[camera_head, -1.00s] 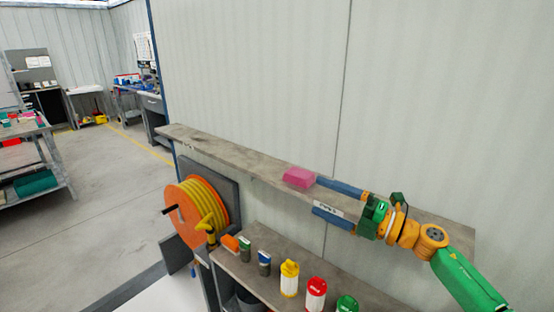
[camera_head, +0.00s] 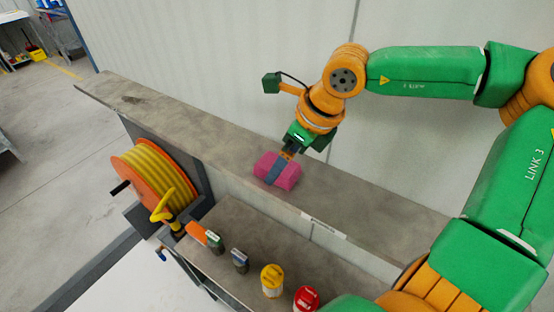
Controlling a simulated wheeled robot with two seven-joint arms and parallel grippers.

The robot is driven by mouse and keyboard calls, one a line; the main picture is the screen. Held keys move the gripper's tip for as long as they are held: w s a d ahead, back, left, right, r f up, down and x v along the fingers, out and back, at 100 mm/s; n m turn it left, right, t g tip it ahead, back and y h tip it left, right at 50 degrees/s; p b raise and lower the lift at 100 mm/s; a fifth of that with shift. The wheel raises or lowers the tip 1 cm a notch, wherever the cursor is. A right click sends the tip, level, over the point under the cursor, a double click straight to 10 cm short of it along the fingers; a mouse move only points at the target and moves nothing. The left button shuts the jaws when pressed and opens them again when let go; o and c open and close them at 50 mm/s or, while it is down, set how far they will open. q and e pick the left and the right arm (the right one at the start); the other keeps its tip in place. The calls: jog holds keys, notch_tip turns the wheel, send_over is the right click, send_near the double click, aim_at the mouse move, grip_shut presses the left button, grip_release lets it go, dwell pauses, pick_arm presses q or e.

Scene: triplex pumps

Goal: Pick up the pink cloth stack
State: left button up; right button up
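The pink cloth stack (camera_head: 289,178) is at the wall-side ledge (camera_head: 190,125), around the middle of the camera_head view. My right gripper (camera_head: 277,171) points down at it from above. One dark finger lies across the middle of the stack's near side; the other finger is hidden behind the stack or the gripper. I cannot tell whether the fingers press on the cloth, or whether the stack rests on the ledge or is slightly raised. My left gripper is not in view.
An orange hose reel (camera_head: 152,180) with yellow hose stands left of the lower shelf (camera_head: 235,222). That shelf carries small containers, a yellow-capped bottle (camera_head: 272,280) and a red-capped bottle (camera_head: 307,298). A pale wall rises behind the ledge. The ledge is clear to the left.

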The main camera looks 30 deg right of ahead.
jog(key=shift+w+x, duration=0.2)
jog(key=shift+x, duration=1.05)
jog(key=shift+w+d+f, duration=0.1)
jog(key=shift+w+d, duration=0.1)
jog(key=shift+w, duration=0.05)
jog(key=shift+s, duration=0.25)
jog(key=c, duration=1)
jog(key=shift+c, duration=1.4)
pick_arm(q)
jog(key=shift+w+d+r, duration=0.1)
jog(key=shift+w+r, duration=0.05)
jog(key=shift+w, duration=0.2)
pick_arm(e)
jog(key=shift+w, duration=0.15)
pick_arm(q)
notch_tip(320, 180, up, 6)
jog(key=p, duration=0.6)
pick_arm(e)
notch_tip(320, 180, up, 28)
